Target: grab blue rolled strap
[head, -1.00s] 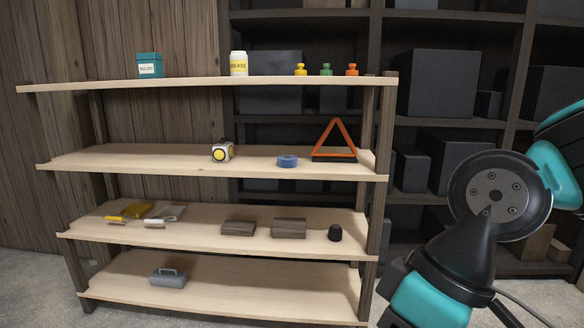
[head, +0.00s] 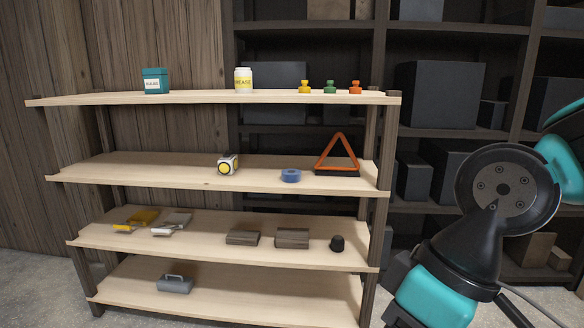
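The blue rolled strap (head: 291,176) lies flat on the second shelf from the top, right of the middle and near the front edge. It is a small round coil. Just to its right and a little behind stands an orange warning triangle (head: 338,152) on a dark base. To its left, apart from it, is a white and yellow tape measure (head: 228,164). My black and teal arm shows at the right of the head view, well apart from the strap. My gripper is not visible in this view.
The wooden shelf unit (head: 120,180) has several boards. The top one holds a teal box (head: 155,81), a grease tub (head: 244,80) and small bottles (head: 330,87). Wooden blocks (head: 292,238) and a black knob (head: 337,243) are below. Dark shelving (head: 440,125) stands behind.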

